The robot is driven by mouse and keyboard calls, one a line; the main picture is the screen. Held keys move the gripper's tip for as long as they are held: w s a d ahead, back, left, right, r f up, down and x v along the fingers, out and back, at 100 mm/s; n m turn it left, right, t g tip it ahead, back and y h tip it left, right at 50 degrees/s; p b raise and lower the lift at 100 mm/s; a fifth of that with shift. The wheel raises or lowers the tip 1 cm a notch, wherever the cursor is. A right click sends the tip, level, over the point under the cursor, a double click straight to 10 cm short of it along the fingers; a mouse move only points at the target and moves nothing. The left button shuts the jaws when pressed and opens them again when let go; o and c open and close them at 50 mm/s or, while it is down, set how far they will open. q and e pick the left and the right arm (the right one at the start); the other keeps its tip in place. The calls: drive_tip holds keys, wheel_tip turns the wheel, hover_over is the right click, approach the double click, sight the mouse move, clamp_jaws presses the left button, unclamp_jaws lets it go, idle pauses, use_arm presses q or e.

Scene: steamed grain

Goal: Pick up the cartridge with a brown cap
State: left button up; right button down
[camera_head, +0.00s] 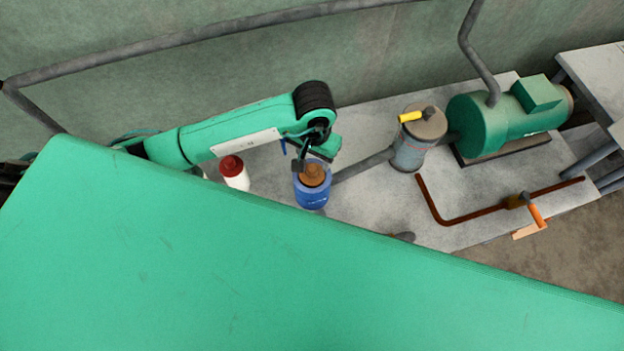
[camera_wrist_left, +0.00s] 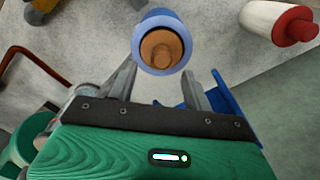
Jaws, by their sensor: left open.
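The cartridge with a brown cap (camera_head: 313,176) stands on the pale bench, its body blue. In the left wrist view its brown cap (camera_wrist_left: 161,48) sits inside a blue rim. My left gripper (camera_head: 303,158) is at the cap, coming from the back left. In the left wrist view my left gripper (camera_wrist_left: 159,76) is open, with one finger on each side near the blue rim's lower edge. I cannot tell whether a finger touches it. Nothing is held. My right gripper is not in view.
A white cartridge with a red cap (camera_head: 233,169) stands left of the blue one. To the right are a grey cylinder with a yellow handle (camera_head: 419,140), a green motor (camera_head: 490,122) and a rust-red pipe (camera_head: 465,217). A large green surface (camera_head: 250,275) fills the front.

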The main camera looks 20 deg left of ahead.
sight(312, 168)
use_arm(q)
drive_tip(key=shift+s+f+p, duration=0.1)
drive_tip(key=shift+f+p, duration=0.25)
drive_tip(key=shift+p, duration=0.05)
wheel_tip(312, 168, down, 4)
drive_tip(key=shift+s+a+r+p, duration=0.1)
drive_tip(key=shift+a+r+p, duration=0.05)
drive_tip(key=shift+p, duration=0.9)
drive_tip(key=shift+f, duration=0.4)
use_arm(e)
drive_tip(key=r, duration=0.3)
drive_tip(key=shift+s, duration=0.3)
use_arm(q)
clamp_jaws()
